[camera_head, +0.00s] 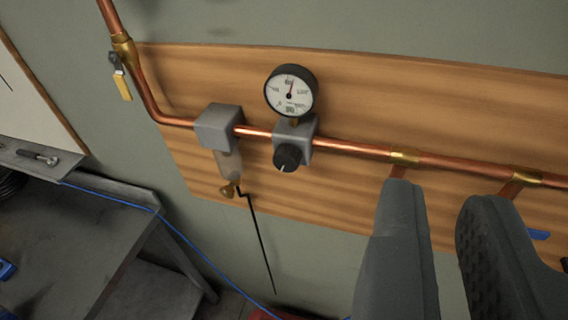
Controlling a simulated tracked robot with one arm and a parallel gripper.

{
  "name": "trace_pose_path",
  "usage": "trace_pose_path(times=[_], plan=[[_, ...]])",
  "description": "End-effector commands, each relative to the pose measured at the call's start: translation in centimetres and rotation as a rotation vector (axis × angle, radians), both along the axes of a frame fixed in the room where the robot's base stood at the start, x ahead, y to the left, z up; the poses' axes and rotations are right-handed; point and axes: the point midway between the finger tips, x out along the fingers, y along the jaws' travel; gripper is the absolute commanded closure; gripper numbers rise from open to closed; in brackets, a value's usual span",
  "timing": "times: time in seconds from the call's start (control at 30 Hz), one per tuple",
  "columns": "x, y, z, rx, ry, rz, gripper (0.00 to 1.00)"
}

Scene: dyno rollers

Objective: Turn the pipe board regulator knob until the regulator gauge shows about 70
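The regulator knob (287,158) is a black ribbed knob on the underside front of a grey regulator block (306,140) on the copper pipe. A small light mark shows on the knob. The regulator gauge (291,91) is a round white dial with a black rim above the block. Its needle points roughly straight up; the numbers are too small to read surely. My gripper (432,190) is at the lower right, its two dark grey fingers apart with nothing between them. It is to the right of the knob and does not touch it.
The wooden pipe board (370,90) is on a green wall. A grey filter block (219,127) with a bowl is left of the regulator. A yellow-handled valve (121,82) is at upper left. A metal workbench (70,230) and a blue cable (185,240) are at lower left.

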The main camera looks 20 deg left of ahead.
Motion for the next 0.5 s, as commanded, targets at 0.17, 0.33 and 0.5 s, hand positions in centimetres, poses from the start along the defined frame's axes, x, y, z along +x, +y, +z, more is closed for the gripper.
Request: trace_pose_path(times=[0.17, 0.33, 0.5], plan=[[1.6, 2.1, -0.7, 0.07, -0.024, 0.05, 0.41], [5.1, 6.8, -2.6, 0.275, -0.088, 0.143, 0.41], [7.7, 10.8, -5.1, 0.511, -0.144, 0.176, 0.41]])
